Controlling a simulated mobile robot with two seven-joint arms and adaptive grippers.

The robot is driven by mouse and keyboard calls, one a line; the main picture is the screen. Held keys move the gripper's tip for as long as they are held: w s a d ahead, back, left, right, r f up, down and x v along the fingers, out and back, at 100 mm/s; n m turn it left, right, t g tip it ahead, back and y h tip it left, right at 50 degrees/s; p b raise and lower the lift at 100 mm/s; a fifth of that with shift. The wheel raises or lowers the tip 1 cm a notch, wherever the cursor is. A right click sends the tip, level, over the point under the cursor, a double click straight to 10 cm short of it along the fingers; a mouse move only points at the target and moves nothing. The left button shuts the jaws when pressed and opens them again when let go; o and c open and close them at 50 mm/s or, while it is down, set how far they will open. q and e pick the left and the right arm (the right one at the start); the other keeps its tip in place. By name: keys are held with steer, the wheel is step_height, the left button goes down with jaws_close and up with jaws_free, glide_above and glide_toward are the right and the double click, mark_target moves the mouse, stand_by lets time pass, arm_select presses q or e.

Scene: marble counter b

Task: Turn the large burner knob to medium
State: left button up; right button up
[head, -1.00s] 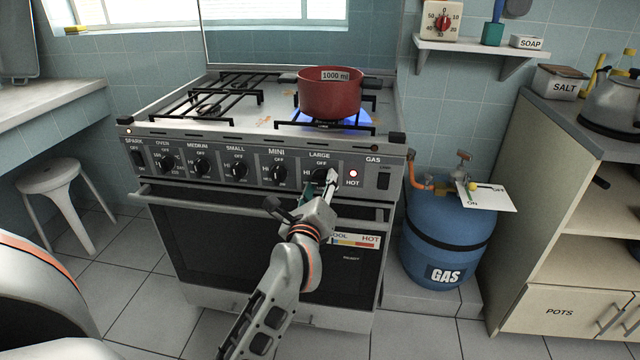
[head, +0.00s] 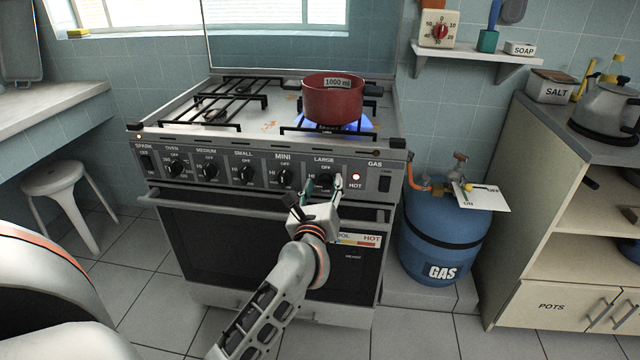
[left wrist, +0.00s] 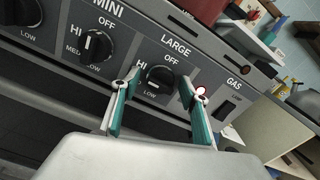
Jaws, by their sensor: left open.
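The large burner knob (head: 325,180) is a round black knob on the stove's front panel, under the LARGE label. In the left wrist view the knob (left wrist: 160,76) has a pale mark on its lower side, toward LOW; the fingers partly hide the MED lettering. My left gripper (head: 324,186) is at the panel, open, with one green-padded finger on each side of the knob. In the left wrist view the gripper (left wrist: 160,83) shows gaps beside the knob; I cannot tell how deep the tips reach. My right gripper is not in view.
A red pot (head: 333,102) stands over a blue flame (head: 357,126) on the front right burner. The mini knob (head: 285,177) is left of the large one, and the gas switch (head: 385,184) is to the right. A blue gas bottle (head: 443,240) stands right of the stove.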

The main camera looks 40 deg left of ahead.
arm_select(q)
steer(key=shift+f+m+p, duration=0.15)
steer(key=shift+m+p, duration=0.7)
steer(key=shift+m, duration=0.35)
steer(key=shift+f+m+p, duration=0.15)
steer(key=shift+m+p, duration=0.7)
steer(key=shift+m, duration=0.35)
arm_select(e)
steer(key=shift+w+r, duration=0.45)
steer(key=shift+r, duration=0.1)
arm_select(q)
steer(key=shift+r, duration=0.1)
steer(key=shift+s+d, duration=0.1)
steer(key=shift+d, duration=0.05)
steer(key=shift+p+v, duration=0.35)
steer(key=shift+v, duration=0.75)
steer(key=shift+p+v, duration=0.3)
steer(key=shift+v, duration=1.95)
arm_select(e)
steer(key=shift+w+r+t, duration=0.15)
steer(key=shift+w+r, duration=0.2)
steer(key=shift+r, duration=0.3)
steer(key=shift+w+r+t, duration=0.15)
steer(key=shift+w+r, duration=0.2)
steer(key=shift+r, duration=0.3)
arm_select(q)
steer(key=shift+d+r, duration=0.1)
